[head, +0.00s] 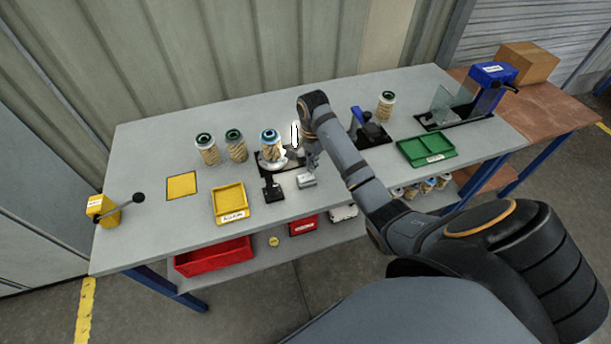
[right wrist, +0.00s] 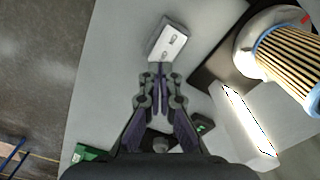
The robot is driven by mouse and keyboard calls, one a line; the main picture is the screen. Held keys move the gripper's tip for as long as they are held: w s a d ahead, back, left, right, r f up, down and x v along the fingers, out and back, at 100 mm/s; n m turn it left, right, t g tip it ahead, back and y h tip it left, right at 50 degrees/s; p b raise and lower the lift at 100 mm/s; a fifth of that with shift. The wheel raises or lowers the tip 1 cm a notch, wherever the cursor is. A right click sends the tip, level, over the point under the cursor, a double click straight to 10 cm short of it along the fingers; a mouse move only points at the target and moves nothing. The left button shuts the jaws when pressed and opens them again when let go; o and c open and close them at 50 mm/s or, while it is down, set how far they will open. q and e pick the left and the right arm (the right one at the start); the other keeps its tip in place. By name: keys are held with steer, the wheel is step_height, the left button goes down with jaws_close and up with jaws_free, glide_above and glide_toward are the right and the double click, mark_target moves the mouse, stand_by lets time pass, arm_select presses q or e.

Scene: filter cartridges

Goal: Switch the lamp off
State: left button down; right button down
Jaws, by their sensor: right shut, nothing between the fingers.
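The lamp (head: 294,135) is lit; a bright white strip shows beside my right arm. In the right wrist view the lit lamp panel (right wrist: 248,120) glows at the right. A small light-grey box (head: 306,181) with two dark marks on its top sits near the table's front; it also shows in the right wrist view (right wrist: 170,42). My right gripper (head: 312,168) is shut and empty. In the right wrist view its fingertips (right wrist: 159,70) point at the box's near edge; whether they touch it I cannot tell. My left gripper is not in view.
A filter cartridge (head: 270,145) stands on a black fixture left of my right gripper. Two more cartridges (head: 208,150) stand farther left. A yellow tray (head: 230,218) and a green tray (head: 412,153) lie on the grey table (head: 150,155). A blue device (head: 370,130) stands right of my forearm.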

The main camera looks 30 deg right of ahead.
mark_target(311, 175)
steer(key=shift+f, duration=1.3)
stand_by(0.4)
step_height(311, 175, up, 7)
steer(key=p, duration=0.9)
steer(key=shift+r, duration=0.15)
stand_by(0.4)
